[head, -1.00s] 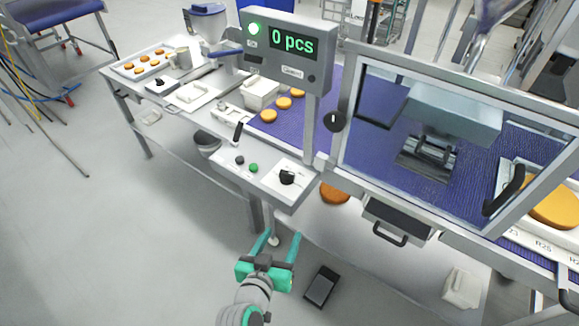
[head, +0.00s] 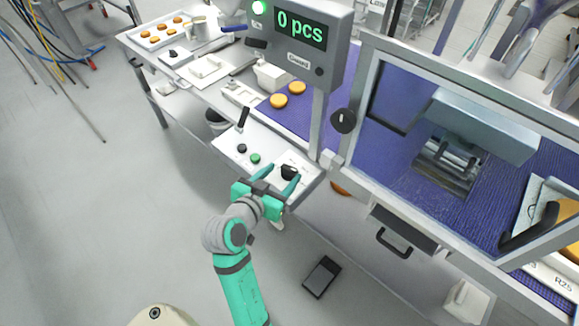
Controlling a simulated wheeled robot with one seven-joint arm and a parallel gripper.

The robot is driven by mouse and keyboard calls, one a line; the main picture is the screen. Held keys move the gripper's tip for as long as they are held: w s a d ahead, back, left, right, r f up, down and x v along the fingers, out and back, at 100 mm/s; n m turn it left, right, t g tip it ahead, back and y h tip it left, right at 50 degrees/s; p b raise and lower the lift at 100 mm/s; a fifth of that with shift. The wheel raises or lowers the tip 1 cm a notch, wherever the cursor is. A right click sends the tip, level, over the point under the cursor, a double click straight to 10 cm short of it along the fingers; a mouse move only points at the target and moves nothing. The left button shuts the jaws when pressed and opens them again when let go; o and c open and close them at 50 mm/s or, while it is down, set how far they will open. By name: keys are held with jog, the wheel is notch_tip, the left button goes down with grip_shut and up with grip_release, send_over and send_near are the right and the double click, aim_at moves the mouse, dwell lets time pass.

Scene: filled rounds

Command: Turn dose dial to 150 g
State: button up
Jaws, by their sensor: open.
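A black knob (head: 289,172), seemingly the dose dial, sits on a white plate at the right end of the slanted control panel (head: 228,141) in the head view. Its scale markings and pointer are too small to read. My gripper (head: 281,176) is open, with its two teal fingers reaching toward the knob, their tips at or close to its near side. I cannot tell whether they touch it. The display (head: 301,30) above reads "0 pcs" beside a lit green lamp.
A dark button, a green button (head: 255,158) and a black lever (head: 243,118) stand left of the knob. Another round black knob (head: 343,120) is on the post beside the clear guard (head: 400,95). Orange rounds (head: 279,101) lie on the blue belt. A black pedal (head: 321,277) is on the floor.

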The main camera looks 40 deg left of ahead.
aim_at(288, 168)
jog(key=shift+x, duration=2.5)
jog(key=shift+w+d, duration=0.1)
jog(key=c, duration=1.1)
jog(key=shift+o, duration=0.2)
